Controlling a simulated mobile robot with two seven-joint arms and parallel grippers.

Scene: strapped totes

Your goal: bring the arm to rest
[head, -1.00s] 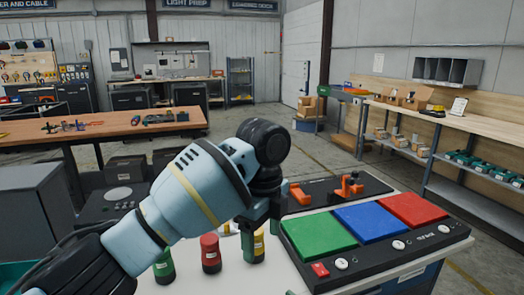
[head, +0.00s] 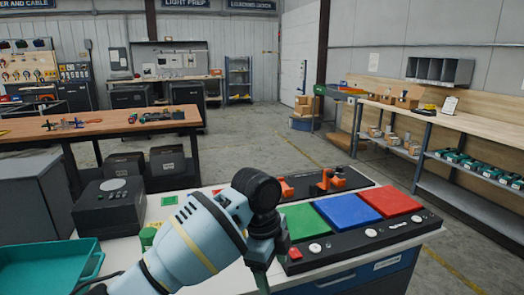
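My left arm comes in from the bottom left edge in the head view, pale blue with black joints. Its gripper (head: 261,278) points down over the white worktop (head: 225,277), left of the panel with the coloured pads. The fingers are seen nearly edge-on and run towards the bottom edge, so their opening is unclear. I see nothing held between them. My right arm and gripper are not in view.
The panel has green (head: 303,222), blue (head: 347,213) and red (head: 390,203) pads. Orange clamps (head: 330,179) stand behind it. A teal tray (head: 85,262) and a black box (head: 110,207) are at the left. A green-topped object (head: 148,236) is partly hidden behind my arm.

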